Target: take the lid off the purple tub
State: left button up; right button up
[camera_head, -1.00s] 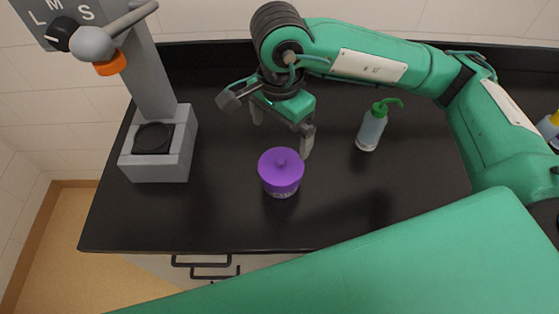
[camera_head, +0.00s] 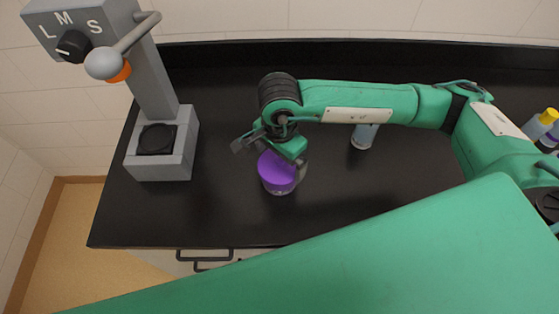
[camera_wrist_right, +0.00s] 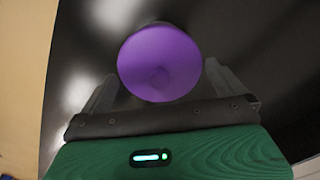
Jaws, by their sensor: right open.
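The purple tub (camera_head: 277,186) stands upright on the black counter with its purple lid (camera_head: 274,172) on. Its lower body looks clear, and my right gripper partly covers the lid from above and behind. In the head view the fingers of my right gripper are largely hidden. My left gripper is not in view.
A grey dispenser (camera_head: 165,150) with an L M S dial and a lever stands at the left. A squeeze bottle (camera_head: 364,136) is partly hidden behind my right arm. Yellow-capped bottles (camera_head: 541,122) stand at the far right. The counter (camera_head: 215,215) around the tub is clear.

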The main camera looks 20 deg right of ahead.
jog(key=c, duration=0.6)
jog(key=shift+c, duration=0.2)
jog(key=shift+r, duration=0.1)
